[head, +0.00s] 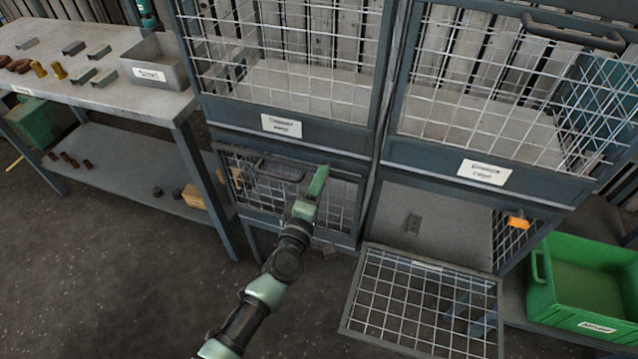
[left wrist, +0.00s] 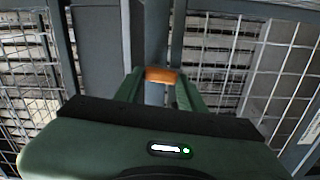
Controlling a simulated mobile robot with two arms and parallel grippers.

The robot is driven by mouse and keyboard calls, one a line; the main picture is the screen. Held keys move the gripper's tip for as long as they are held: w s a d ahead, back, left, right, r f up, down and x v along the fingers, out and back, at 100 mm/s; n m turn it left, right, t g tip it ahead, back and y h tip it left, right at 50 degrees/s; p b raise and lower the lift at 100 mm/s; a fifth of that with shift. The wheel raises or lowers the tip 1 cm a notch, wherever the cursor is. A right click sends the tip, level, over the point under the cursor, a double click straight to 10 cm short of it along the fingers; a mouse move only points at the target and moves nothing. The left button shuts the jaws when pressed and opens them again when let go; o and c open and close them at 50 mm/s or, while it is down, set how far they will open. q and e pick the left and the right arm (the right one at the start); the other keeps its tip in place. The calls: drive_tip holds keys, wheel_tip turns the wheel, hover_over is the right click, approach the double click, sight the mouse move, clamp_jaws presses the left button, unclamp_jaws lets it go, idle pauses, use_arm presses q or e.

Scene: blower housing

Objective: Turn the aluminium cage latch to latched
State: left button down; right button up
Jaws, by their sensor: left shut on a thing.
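The lower left cage door (head: 265,200) is a wire-mesh door that looks closed. My left gripper (head: 319,180) is at the right side of this door, near the post between the cages. In the left wrist view, my left gripper (left wrist: 160,78) is shut on an orange latch handle (left wrist: 160,75), which lies crosswise between its fingers. In the head view the gripper hides this handle. I cannot read a label on this cage or tell for certain how far its latch is turned. My right gripper is not in view.
The lower right cage's mesh door (head: 420,305) hangs open, with an orange latch (head: 517,221) at its right side. Two labelled mesh cages stand above. A green crate (head: 590,275) is at right. A workbench (head: 150,105) with small parts and a grey bin (head: 155,62) is at left.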

use_arm(q)
drive_tip(key=shift+f+n, duration=0.2)
drive_tip(key=shift+n, duration=0.4)
drive_tip(key=c, duration=0.8)
unclamp_jaws()
drive_tip(key=shift+c, duration=0.2)
drive_tip(key=shift+r, duration=0.1)
drive_tip(key=shift+s, duration=0.1)
drive_tip(key=v, duration=0.7)
drive_tip(key=shift+s, duration=0.35)
drive_tip(key=shift+a, duration=0.1)
